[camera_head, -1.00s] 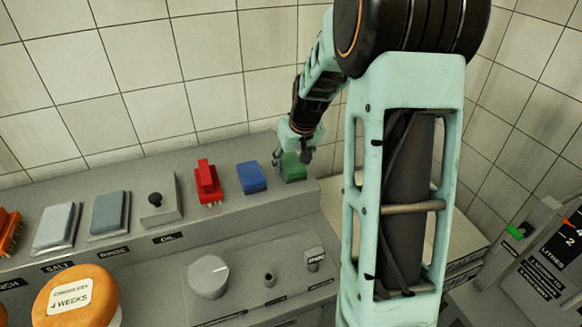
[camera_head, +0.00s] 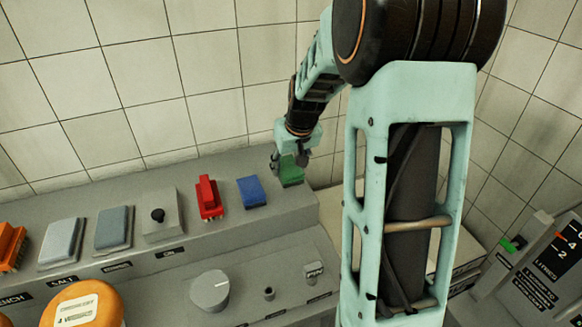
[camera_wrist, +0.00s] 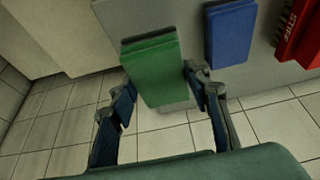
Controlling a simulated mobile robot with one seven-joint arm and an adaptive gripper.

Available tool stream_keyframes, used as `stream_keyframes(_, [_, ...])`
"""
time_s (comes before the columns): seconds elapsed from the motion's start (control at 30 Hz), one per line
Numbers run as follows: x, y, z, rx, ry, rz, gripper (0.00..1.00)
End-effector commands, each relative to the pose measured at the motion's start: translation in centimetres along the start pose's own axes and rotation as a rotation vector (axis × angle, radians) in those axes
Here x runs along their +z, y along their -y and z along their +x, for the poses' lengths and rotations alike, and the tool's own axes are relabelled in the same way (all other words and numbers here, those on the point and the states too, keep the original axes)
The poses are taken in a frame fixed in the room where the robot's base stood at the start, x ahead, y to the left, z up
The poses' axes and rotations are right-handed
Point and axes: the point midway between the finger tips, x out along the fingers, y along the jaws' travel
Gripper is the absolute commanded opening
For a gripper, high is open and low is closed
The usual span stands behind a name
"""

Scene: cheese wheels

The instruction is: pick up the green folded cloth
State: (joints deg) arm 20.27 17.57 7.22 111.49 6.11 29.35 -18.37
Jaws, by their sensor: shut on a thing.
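The green folded cloth (camera_head: 291,175) is a thick rectangular pad at the right end of the grey raised ledge. My gripper (camera_head: 289,161) is around it from above, a finger on either side. In the wrist view the green cloth (camera_wrist: 153,68) sits between the fingers of my gripper (camera_wrist: 161,82), which are shut on it. The cloth appears slightly raised from the ledge; the gap beneath it is hard to see.
A blue folded cloth (camera_head: 252,192) lies just left of the green one, with a red brush (camera_head: 209,197) beyond it. A control box with a black knob (camera_head: 158,214) stands further left. The tiled wall (camera_head: 210,70) is close behind.

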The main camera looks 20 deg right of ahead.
Motion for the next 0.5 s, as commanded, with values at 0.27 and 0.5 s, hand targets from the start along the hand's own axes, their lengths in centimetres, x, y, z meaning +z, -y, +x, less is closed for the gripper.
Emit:
stream_keyframes(0.27, [1.4,3.8,-6.3,0.000,-0.002,-0.004,0.24])
stream_keyframes(0.5, [3.4,6.8,-9.1,0.000,-0.003,-0.003,0.24])
